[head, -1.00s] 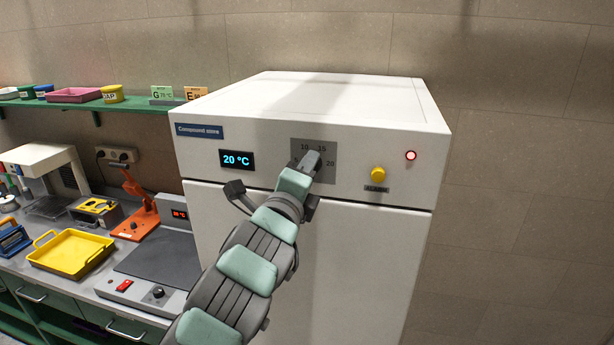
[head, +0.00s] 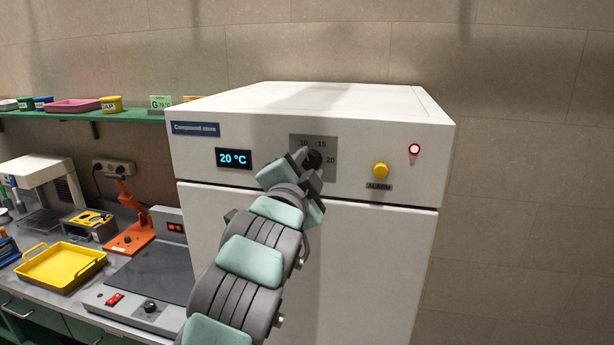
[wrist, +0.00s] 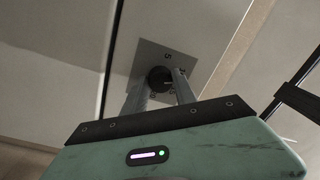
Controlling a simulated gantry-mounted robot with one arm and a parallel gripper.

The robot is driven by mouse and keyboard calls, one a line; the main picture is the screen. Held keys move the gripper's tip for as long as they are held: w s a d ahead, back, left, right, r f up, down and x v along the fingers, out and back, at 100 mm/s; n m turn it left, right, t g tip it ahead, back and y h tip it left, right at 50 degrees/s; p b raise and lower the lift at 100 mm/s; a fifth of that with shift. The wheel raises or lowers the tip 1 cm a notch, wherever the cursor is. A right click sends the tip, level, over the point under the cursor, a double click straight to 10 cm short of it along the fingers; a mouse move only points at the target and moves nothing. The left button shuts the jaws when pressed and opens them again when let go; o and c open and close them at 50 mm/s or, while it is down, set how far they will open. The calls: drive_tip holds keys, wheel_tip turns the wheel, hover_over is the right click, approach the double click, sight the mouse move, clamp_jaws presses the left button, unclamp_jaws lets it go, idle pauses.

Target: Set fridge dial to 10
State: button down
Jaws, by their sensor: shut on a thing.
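The rest of the scale is hidden behind my gripper. The fridge display (head: 234,158) reads 20 °C. My gripper (head: 302,160) is at the dial, shut on it from the left and below. In the wrist view, the two fingers of my gripper (wrist: 161,90) reach up to the dial (wrist: 158,77), one on each side. The dial's pointer direction cannot be made out.
A yellow alarm button (head: 380,171) and a lit red lamp (head: 414,149) are to the right of the dial. The bench at left holds a yellow tray (head: 60,266), an orange press (head: 129,234) and a hot plate (head: 150,280).

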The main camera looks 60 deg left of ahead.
drive_tip(key=shift+n+b, duration=0.3)
drive_tip(key=shift+n, duration=0.4)
drive_tip(key=c, duration=1)
unclamp_jaws()
drive_tip(key=b+v, duration=0.7)
drive_tip(key=v, duration=0.3)
drive_tip(key=shift+d, duration=0.4)
